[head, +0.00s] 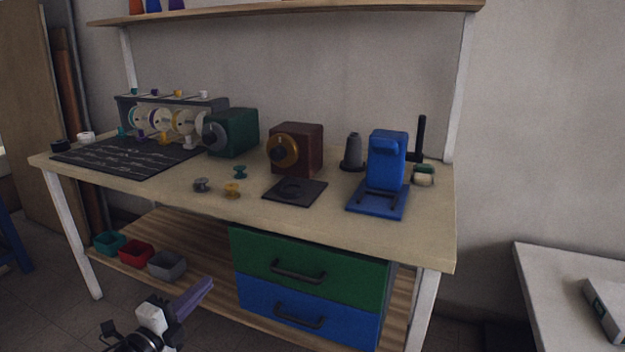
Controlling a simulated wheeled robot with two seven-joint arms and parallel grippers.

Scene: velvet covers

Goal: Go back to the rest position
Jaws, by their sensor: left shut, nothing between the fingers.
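My left gripper (207,284) shows at the bottom left, low in front of the workbench. Its long purple-grey fingers lie together, pointing up and to the right, with nothing seen between them. It is below the tabletop height in the picture, in front of the lower shelf and left of the drawers. My right gripper is not in view.
The wooden workbench (330,205) carries a green box (235,132), a brown box (310,145), a blue device (387,160) and small spools. Below are a green drawer (340,268), a blue drawer (340,318) and small bins (167,266). A pale table (560,290) stands right.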

